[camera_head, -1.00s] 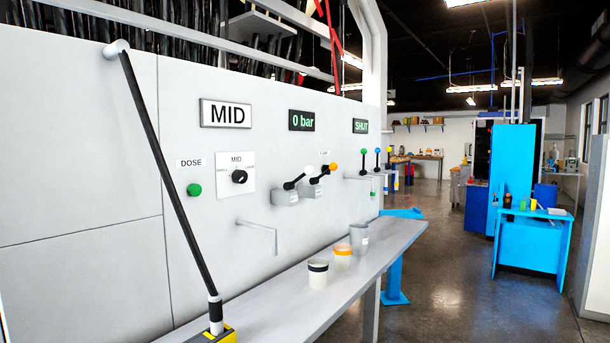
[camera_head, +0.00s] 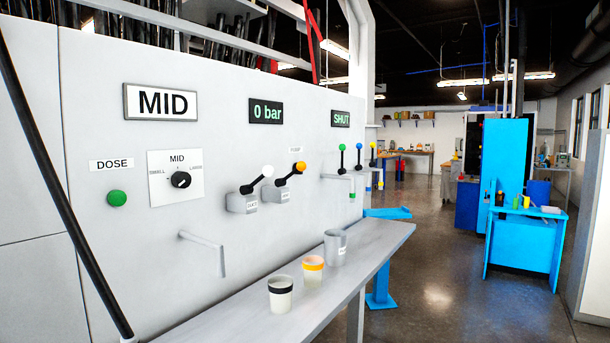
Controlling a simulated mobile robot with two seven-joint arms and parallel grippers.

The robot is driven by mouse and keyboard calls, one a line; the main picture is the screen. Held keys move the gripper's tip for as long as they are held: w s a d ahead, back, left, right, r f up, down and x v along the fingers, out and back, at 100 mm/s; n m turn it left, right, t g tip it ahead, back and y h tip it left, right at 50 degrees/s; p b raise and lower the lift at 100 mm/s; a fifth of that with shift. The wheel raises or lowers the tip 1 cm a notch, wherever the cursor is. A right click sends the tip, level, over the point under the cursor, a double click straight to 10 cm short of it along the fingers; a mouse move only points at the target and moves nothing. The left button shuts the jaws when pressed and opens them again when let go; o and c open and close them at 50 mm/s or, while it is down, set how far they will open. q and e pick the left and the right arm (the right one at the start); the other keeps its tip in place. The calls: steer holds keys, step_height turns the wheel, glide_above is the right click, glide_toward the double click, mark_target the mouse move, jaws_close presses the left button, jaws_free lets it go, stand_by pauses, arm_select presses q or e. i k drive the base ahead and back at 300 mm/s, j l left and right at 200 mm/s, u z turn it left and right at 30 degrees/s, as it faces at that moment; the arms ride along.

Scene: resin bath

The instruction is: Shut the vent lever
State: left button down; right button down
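Two short levers stand out of the white panel, a white-knobbed lever (camera_head: 257,180) and an orange-knobbed lever (camera_head: 290,174). Both tilt up to the right from grey boxes. Their small labels are too small to read, so I cannot tell which lever is the vent. Farther along are levers with a green knob (camera_head: 342,160), a blue knob (camera_head: 358,158) and a yellow knob (camera_head: 373,157), all roughly upright. A display reads "0 bar" (camera_head: 266,111) and another reads "SHUT" (camera_head: 341,119). Neither of my grippers is in view.
A long black bar (camera_head: 62,190) slants across the left. A grey shelf (camera_head: 215,330) below the panel holds a black-rimmed cup (camera_head: 280,298), an orange-rimmed cup (camera_head: 312,275) and a grey cup (camera_head: 335,247). A spout (camera_head: 205,245) juts out above it. Open floor (camera_head: 440,300) lies right.

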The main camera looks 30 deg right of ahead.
mark_target(301, 166)
steer(key=i+l, duration=0.1)
steer(key=l, duration=0.25)
steer(key=i+l, duration=0.15)
steer(key=l, duration=0.2)
steer(key=i+l, duration=0.1)
steer(key=l, duration=0.25)
steer(key=i+l+u, duration=0.1)
steer(key=l, duration=0.3)
steer(key=i+l, duration=0.15)
steer(key=l, duration=0.2)
